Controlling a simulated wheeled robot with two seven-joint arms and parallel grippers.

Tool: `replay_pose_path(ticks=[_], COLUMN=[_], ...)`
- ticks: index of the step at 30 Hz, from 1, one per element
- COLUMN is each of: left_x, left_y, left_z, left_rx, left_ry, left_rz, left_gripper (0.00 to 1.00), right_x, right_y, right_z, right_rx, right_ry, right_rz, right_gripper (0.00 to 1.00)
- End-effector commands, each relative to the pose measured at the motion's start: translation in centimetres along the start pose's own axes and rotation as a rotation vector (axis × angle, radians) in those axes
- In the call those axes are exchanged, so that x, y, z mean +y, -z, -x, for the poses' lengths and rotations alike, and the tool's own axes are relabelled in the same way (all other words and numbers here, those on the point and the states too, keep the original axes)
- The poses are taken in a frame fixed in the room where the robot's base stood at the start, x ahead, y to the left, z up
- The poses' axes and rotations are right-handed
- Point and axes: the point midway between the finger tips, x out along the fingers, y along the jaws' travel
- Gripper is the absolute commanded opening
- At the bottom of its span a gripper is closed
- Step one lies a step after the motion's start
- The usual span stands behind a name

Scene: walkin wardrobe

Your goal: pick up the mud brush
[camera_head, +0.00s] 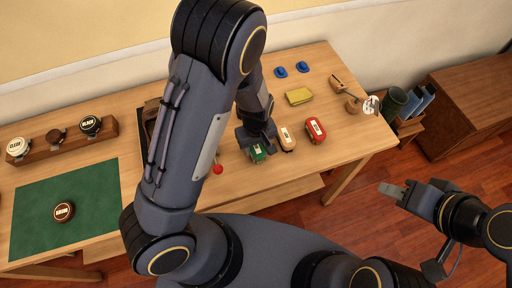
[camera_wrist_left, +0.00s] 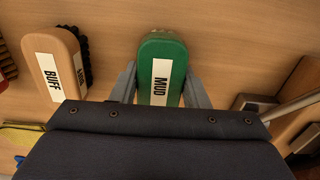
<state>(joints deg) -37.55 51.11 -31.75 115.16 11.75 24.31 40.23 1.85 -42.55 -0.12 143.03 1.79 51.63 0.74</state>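The green mud brush (camera_head: 257,152) lies on the table, in a row with the other brushes. In the left wrist view the mud brush (camera_wrist_left: 160,72) shows its green back and white "MUD" label. My left gripper (camera_head: 258,143) is down over it. In that wrist view the fingers of my left gripper (camera_wrist_left: 161,80) stand on either side of the brush, open around it; whether they touch its sides is hard to tell. My right gripper (camera_head: 392,190) is off to the right, over the floor, away from the brushes; its finger opening is unclear.
A tan "BUFF" brush (camera_head: 287,139) stands close beside the mud brush, with a red brush (camera_head: 315,130) beyond. A yellow cloth (camera_head: 298,96) lies behind. A green mat (camera_head: 66,210) with a brown tin (camera_head: 64,211) is at left. A red knob (camera_head: 218,169) is nearby.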

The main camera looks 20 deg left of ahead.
Motion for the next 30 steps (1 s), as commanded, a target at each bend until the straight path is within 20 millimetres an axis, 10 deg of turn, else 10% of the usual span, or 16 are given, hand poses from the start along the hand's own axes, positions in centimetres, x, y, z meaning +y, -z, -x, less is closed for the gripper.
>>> replay_pose_path(ticks=[5,17,30], left_x=[0.0,0.1,-4.4], left_y=[0.0,0.0,-3.1], left_z=[0.0,0.9,9.8], left_rx=[0.000,0.002,-0.001], left_ry=[0.000,-0.003,-0.009], left_rz=[0.000,-0.003,-0.004], left_gripper=[0.17,0.16,0.16], right_x=[0.0,0.0,-0.3], right_y=[0.0,0.0,0.3], right_z=[0.0,0.1,0.7], right_rx=[0.000,0.000,0.000], right_ry=[0.000,0.000,0.000], right_rz=[0.000,0.000,0.000], right_gripper=[0.36,0.36,0.36])
